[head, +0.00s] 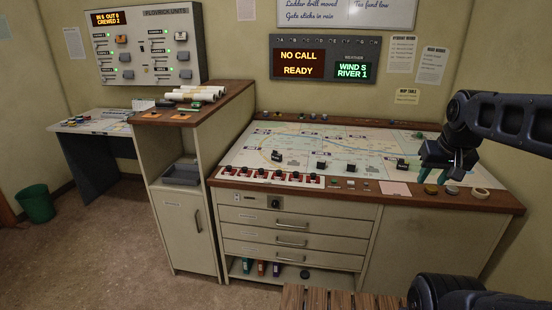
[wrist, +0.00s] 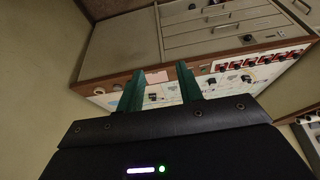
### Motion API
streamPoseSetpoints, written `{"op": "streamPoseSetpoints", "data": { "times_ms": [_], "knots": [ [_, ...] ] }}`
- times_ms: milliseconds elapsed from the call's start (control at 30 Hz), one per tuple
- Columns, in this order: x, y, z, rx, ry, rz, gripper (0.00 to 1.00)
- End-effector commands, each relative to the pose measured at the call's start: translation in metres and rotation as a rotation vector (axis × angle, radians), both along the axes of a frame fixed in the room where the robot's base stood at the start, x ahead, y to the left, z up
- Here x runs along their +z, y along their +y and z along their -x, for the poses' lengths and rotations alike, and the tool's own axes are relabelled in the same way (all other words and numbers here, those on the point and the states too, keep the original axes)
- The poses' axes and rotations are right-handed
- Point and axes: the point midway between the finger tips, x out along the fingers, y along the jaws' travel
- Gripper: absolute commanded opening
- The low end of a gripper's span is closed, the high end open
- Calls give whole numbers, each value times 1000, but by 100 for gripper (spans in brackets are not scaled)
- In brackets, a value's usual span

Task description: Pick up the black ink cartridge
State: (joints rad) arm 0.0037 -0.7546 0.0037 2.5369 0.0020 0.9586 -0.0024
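I cannot single out the black ink cartridge for certain. Several small black blocks stand on the map table (head: 345,139), one left of centre (head: 277,156) and one nearer the right (head: 401,163). On the low shelf under the drawers stand small upright packs, one teal (head: 246,265), one reddish (head: 262,268) and one dark blue (head: 276,269); a dark round thing (head: 304,274) lies right of them. My gripper (head: 437,180) is over the right part of the map table. In the wrist view its two green fingers (wrist: 159,69) are apart with nothing held between them.
A pink note (head: 395,188), a brassy round item (head: 431,189) and a tape roll (head: 481,193) lie along the table's front edge. A side cabinet (head: 186,225) carries paper rolls (head: 195,95). A green bin (head: 36,203) stands at left.

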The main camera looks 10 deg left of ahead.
Motion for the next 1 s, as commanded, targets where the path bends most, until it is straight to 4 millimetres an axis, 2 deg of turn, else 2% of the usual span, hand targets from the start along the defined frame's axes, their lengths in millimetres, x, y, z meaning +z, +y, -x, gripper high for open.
{"op": "streamPoseSetpoints", "data": {
  "times_ms": [67,300,567,667,767,1000],
  "knots": [
    [0,0,0,0,0,0,36],
    [0,0,0,0,0,0,80],
    [0,0,0,1,0,0,80],
    [5,1,-6,20,2,9,80],
    [16,3,-22,71,7,31,80],
    [54,16,-89,282,26,126,80]
  ]
}}
